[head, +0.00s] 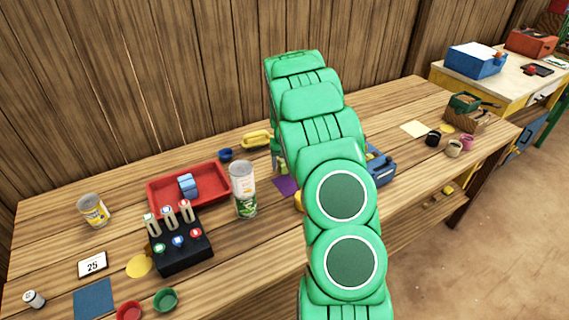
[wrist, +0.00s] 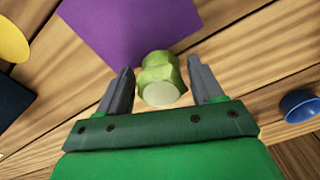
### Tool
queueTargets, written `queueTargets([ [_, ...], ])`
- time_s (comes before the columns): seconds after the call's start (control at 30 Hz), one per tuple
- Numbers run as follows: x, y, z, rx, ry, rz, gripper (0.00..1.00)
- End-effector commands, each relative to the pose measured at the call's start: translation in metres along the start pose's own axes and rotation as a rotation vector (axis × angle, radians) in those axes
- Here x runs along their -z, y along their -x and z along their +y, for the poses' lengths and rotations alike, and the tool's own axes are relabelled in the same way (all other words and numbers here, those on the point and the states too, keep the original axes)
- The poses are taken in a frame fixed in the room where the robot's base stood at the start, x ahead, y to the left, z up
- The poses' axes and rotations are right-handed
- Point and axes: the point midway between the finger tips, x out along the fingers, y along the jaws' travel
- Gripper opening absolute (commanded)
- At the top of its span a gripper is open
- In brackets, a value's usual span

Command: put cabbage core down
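The cabbage core (wrist: 160,80), a pale green stub with a whitish cut end, shows in the wrist view at the near corner of a purple square (wrist: 125,25). It lies between the two grey fingers of my gripper (wrist: 161,88), with a visible gap on each side. My gripper is open. I cannot tell whether the core rests on the square or on the bare wood. In the head view my green arm hides the core and most of my gripper; part of the purple square (head: 287,186) shows left of the arm.
In the wrist view a blue cup (wrist: 301,106) stands to the right and a yellow disc (wrist: 10,40) lies at left. In the head view stacked cans (head: 243,190), a red tray (head: 215,199) and a black box (head: 183,255) stand left of my arm.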

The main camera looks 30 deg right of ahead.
Motion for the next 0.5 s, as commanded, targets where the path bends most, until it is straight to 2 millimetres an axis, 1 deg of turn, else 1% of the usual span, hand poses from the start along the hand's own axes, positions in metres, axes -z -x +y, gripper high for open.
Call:
queueTargets([
  [0.33,-0.0001,0.0004,0.0002,0.0,0.0,0.0,0.74],
  [0.5,0.0,0.0071,0.0,0.0,0.0,0.0,0.74],
])
